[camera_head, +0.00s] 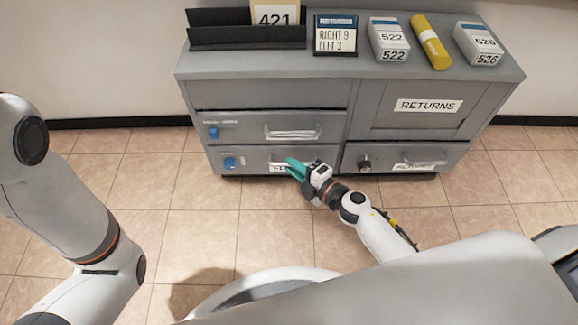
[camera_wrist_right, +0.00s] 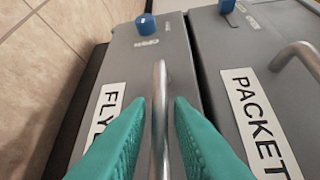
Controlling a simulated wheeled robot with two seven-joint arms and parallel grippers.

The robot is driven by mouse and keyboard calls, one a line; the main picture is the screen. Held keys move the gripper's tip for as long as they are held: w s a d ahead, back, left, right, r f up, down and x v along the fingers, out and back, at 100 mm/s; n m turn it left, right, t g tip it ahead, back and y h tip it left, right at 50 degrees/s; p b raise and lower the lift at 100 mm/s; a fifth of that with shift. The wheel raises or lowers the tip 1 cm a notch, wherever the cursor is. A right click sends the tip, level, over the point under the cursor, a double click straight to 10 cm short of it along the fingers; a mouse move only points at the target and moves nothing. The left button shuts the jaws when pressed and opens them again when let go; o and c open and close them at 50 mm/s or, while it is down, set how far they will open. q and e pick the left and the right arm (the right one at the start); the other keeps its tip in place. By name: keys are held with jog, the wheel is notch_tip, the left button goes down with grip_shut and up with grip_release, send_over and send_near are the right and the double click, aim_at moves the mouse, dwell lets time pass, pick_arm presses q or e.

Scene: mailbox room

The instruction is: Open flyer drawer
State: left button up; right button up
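The flyer drawer (camera_head: 215,160) is the lower left drawer of the grey cabinet and looks shut. Its front (camera_wrist_right: 140,63) shows in the right wrist view with a partly covered label starting "FLY" (camera_wrist_right: 107,105), a blue knob (camera_wrist_right: 146,24) and a metal bar handle (camera_wrist_right: 160,85). My right gripper (camera_head: 290,164) is at this drawer's handle in the head view. In the wrist view its teal fingers (camera_wrist_right: 160,102) are apart, one on each side of the handle bar, with small gaps showing. My left arm is at the left edge; its gripper is out of view.
The packet drawer (camera_wrist_right: 235,50) is directly above, with its own handle (camera_wrist_right: 297,52). A returns door (camera_head: 428,106) and another lower drawer (camera_head: 400,158) are at right. Boxes (camera_head: 389,40), a yellow tube (camera_head: 430,42) and a sign (camera_head: 335,35) stand on top. Tiled floor in front is free.

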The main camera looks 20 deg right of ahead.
jog(key=shift+x, duration=1.1)
grip_shut()
